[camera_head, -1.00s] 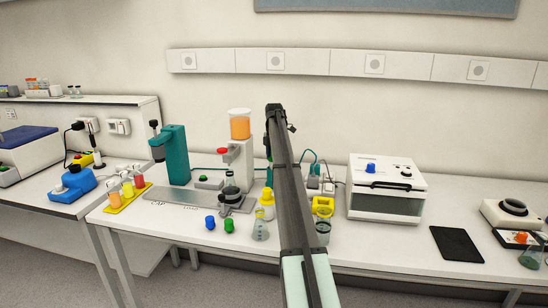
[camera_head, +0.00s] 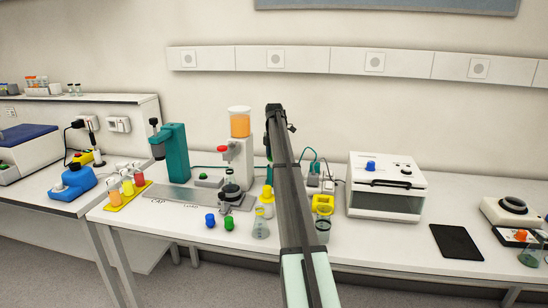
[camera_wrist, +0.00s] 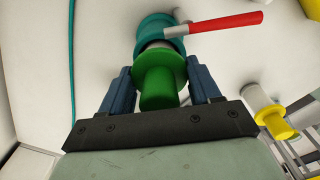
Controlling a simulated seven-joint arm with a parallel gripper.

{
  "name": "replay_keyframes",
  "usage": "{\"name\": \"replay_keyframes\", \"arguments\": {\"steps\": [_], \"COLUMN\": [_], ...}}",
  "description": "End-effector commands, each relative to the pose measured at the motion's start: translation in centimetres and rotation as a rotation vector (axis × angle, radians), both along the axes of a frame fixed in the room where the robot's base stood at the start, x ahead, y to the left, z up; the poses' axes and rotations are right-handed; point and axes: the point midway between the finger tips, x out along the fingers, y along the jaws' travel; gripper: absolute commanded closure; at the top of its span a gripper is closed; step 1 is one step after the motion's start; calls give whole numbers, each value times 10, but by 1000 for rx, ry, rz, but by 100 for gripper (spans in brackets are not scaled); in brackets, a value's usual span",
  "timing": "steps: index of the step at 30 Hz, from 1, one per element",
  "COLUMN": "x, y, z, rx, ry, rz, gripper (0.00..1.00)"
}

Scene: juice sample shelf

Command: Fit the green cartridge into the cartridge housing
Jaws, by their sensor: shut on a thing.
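In the wrist view my gripper (camera_wrist: 160,72) is shut on the green cartridge (camera_wrist: 160,82), with one blue-grey finger on each side of its wide flange. Beyond the cartridge is a round teal part with a red lever (camera_wrist: 228,22), which looks like the cartridge housing (camera_wrist: 143,30). A pale grey collar shows between the green flange and the teal part. The cartridge looks roughly in line with the housing; I cannot tell how deep it sits. In the head view my arm hides the gripper and the cartridge.
A yellow-flanged piece (camera_wrist: 275,118) lies to the right in the wrist view. In the head view, blue (camera_head: 210,220) and green (camera_head: 229,223) caps, a flask (camera_head: 260,229) and a yellow holder (camera_head: 322,205) stand near my arm. A white box (camera_head: 385,205) is right of it.

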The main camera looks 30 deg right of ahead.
Motion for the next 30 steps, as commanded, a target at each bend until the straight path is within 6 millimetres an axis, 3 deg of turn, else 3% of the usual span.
{"name": "replay_keyframes", "arguments": {"steps": [30], "x": [0], "y": [0], "z": [-18], "rx": [0], "ry": [0], "rz": [0], "gripper": [72]}}
